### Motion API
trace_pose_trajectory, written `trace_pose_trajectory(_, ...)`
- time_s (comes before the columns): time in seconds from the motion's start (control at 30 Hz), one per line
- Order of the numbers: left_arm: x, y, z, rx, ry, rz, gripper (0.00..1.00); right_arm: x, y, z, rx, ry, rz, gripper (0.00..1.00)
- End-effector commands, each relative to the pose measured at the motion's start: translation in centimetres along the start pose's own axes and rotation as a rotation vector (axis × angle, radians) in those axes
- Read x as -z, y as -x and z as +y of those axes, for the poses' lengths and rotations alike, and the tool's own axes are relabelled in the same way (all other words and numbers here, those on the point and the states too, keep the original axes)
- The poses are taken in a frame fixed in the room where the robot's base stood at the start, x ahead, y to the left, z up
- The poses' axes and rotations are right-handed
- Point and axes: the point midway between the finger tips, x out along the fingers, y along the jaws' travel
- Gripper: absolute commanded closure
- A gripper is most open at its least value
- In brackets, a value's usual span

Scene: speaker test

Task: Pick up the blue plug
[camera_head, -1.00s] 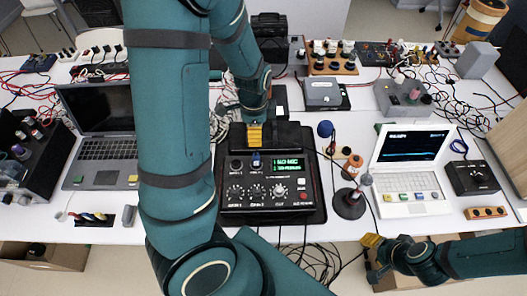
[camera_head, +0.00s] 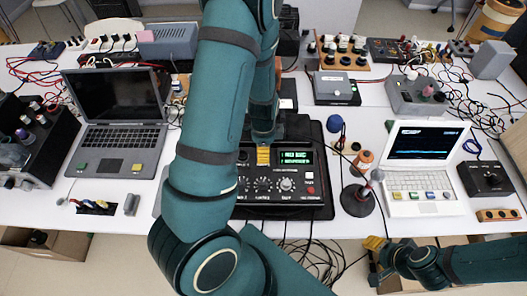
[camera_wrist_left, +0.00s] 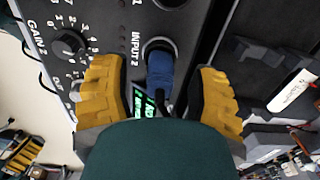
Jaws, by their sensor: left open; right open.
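The blue plug (camera_wrist_left: 160,70) sits in the socket marked INPUT 2 on the black device (camera_head: 322,210). In the left wrist view it lies between the two yellow fingers of my left gripper (camera_wrist_left: 160,95), with a gap on each side. In the head view my left gripper (camera_head: 263,156) is over the upper part of the device panel, and I cannot make out the plug there. My left gripper is open. My right gripper (camera_head: 375,243) is open and empty at the table's front edge, low on the right.
A dark laptop (camera_head: 118,135) stands at the left. Black cables hang over the front edge. Bare white table (camera_head: 240,225) shows in front.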

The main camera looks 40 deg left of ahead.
Motion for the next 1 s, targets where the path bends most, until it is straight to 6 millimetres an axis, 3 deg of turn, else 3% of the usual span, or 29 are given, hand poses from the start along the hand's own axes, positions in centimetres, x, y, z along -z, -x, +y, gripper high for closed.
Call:
trace_pose_trajectory(0.27,0.0,-0.3,0.0,0.000,0.001,0.001,0.41,-0.1,0.0,0.0,0.000,0.001,-0.001,0.53)
trace_pose_trajectory(0.3,0.0,-0.3,0.0,0.000,0.001,0.001,0.45,-0.1,0.0,0.0,0.000,0.001,-0.001,0.53)
trace_pose_trajectory(0.47,0.0,-0.3,0.0,0.000,0.001,0.001,1.00,-0.1,0.0,0.0,0.001,0.001,-0.001,0.53)
trace_pose_trajectory(0.83,0.0,-0.2,0.0,0.000,0.000,0.001,1.00,0.0,0.0,0.0,0.000,0.001,-0.001,0.53)
trace_pose_trajectory(1.0,0.1,1.4,-0.1,0.003,-0.001,0.003,1.00,0.1,0.4,-0.2,0.000,0.000,0.002,0.53)
